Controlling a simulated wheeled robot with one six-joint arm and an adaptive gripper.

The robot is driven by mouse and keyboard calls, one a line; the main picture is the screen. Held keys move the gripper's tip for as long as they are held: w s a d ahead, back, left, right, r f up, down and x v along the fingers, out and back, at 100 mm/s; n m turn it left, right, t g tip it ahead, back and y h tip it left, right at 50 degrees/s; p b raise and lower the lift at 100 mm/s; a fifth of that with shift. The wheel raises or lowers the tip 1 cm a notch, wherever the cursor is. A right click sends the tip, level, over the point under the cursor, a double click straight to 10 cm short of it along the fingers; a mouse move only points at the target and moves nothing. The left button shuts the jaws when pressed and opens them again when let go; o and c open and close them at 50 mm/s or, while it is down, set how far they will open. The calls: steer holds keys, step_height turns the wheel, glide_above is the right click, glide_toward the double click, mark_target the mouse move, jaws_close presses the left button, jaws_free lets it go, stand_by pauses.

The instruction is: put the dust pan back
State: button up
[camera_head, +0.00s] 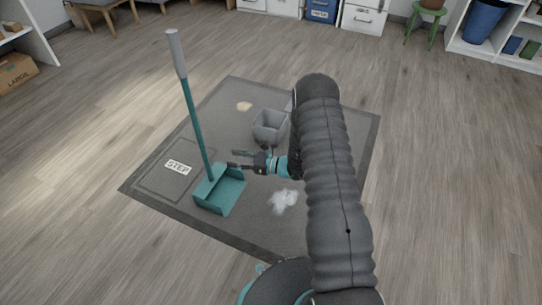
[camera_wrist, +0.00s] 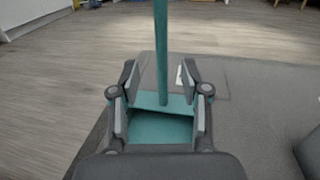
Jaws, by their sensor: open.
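The teal dust pan (camera_head: 221,192) stands on the grey mat, with a long teal handle that ends in a grey grip, tilted slightly left in the head view. My gripper (camera_head: 236,159) is open and points left, close to the lower part of the handle, just above the pan. In the wrist view the teal handle (camera_wrist: 160,50) rises between the two open fingers of my gripper (camera_wrist: 160,88), and the pan (camera_wrist: 160,128) shows below and between them. I cannot tell whether a finger touches the handle. A marked rectangle labelled STEP (camera_head: 178,168) lies on the mat left of the pan.
The grey mat (camera_head: 345,120) covers the middle of the wooden floor. Shelves and a green stool (camera_head: 426,22) stand at the back; open floor surrounds the mat.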

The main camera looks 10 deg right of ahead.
steer(key=s+a+r+n+g+h, duration=0.2)
steer(key=s+r+n+g, duration=0.2)
steer(key=s+r+n, duration=0.5)
steer(key=s+a+r+n+g+h, duration=0.15)
steer(key=s+r+n+g, duration=0.3)
steer(key=r, duration=0.95)
steer(key=s+d+r+n+t+h, duration=0.3)
steer(key=s+d+r+n+h, duration=0.2)
steer(key=s, duration=0.5)
steer(key=s+d+r+n+t+h, duration=0.3)
steer(key=s+d+r+h, duration=0.4)
steer(key=s+d, duration=0.3)
steer(key=shift+s+r+n+h, duration=0.3)
steer(key=shift+s+n, duration=0.3)
steer(key=shift+n, duration=0.25)
